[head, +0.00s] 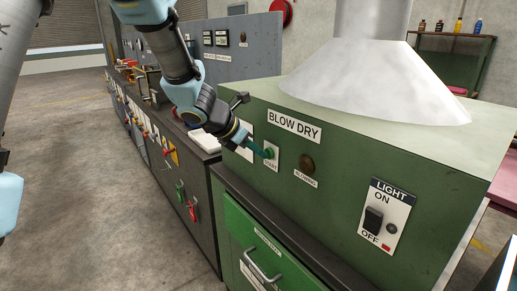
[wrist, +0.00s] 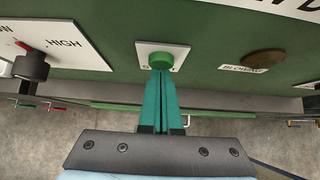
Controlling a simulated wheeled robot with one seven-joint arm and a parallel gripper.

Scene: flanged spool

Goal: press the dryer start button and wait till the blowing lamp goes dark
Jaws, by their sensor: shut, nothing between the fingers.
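The dryer is a green cabinet with a "BLOW DRY" label (head: 294,126) on its front. The green start button (head: 269,153) sits on a white plate below that label; it also shows in the wrist view (wrist: 161,60). My gripper (head: 262,151) is shut and empty, with its teal fingertips at the button. In the wrist view the fingertips (wrist: 161,72) lie right at the button's lower edge; I cannot tell if they press it. The blowing lamp (head: 307,164), right of the button, is dull brown and looks dark; it also shows in the wrist view (wrist: 255,61).
A light switch panel (head: 385,219) is at the right of the cabinet front. A HIGH selector knob (wrist: 31,66) is left of the button. A green drawer with a handle (head: 264,273) is below. A metal hood (head: 375,85) stands on top. Open floor lies to the left.

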